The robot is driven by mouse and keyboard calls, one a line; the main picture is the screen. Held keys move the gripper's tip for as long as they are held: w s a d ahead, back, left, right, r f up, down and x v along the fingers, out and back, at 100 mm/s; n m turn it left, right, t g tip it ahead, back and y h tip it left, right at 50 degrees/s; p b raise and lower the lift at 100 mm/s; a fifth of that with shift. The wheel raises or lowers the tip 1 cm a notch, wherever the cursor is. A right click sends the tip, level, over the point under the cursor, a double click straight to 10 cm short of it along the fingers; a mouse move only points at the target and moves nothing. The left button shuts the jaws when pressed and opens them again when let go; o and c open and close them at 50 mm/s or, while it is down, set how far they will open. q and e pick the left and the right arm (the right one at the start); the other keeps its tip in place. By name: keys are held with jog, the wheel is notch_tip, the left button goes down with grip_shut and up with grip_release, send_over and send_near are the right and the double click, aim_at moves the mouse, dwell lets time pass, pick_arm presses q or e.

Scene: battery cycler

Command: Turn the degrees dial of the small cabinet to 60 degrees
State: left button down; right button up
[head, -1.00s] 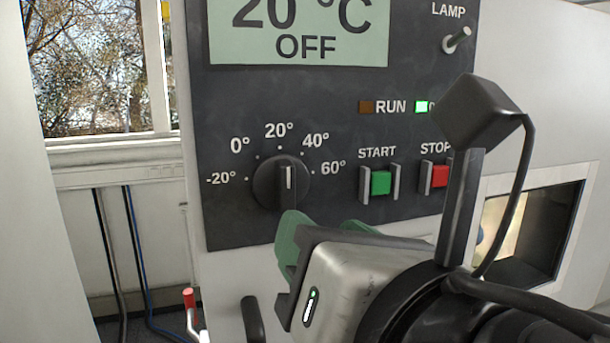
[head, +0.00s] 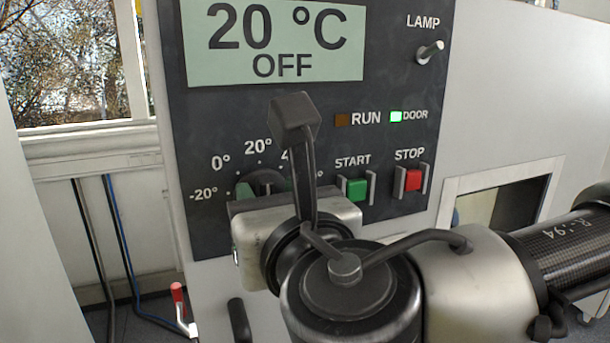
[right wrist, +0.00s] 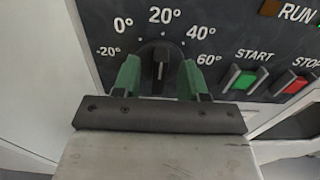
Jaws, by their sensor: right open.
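The degrees dial (right wrist: 160,62) is a round black knob on the dark panel of the small cabinet, with marks from -20° to 60°. Its grip bar stands about upright, toward the 20° mark. In the head view the dial (head: 266,178) is mostly hidden behind my right gripper (head: 264,190). In the right wrist view my right gripper (right wrist: 160,80) is open. Its green fingers stand one on each side of the dial, with gaps visible between them and the grip bar. I cannot tell whether they touch the dial. My left gripper is not in view.
The display (head: 275,42) reads 20 °C OFF. The green START button (head: 357,189) and red STOP button (head: 413,180) sit right of the dial, between grey guards. The LAMP switch (head: 430,51) is above. The door light (head: 396,117) is lit. A black handle (head: 239,320) is below.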

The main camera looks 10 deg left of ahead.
jog(key=shift+w+a, duration=0.25)
jog(key=shift+w, duration=0.15)
jog(key=shift+c, duration=0.3)
grip_shut()
jog(key=shift+w+d+f+m+b, duration=0.1)
jog(key=shift+d+f+m+b, duration=0.1)
jog(key=shift+m+b, duration=2.55)
jog(key=shift+w+d+f+m+b, duration=0.15)
jog(key=shift+d+f+m+b, duration=0.1)
jog(key=shift+m+b, duration=2.55)
jog(key=shift+w+d+f+m+b, duration=0.1)
jog(key=shift+d+f+m+b, duration=0.1)
jog(key=shift+m+b, duration=2.55)
jog(key=shift+b, duration=0.3)
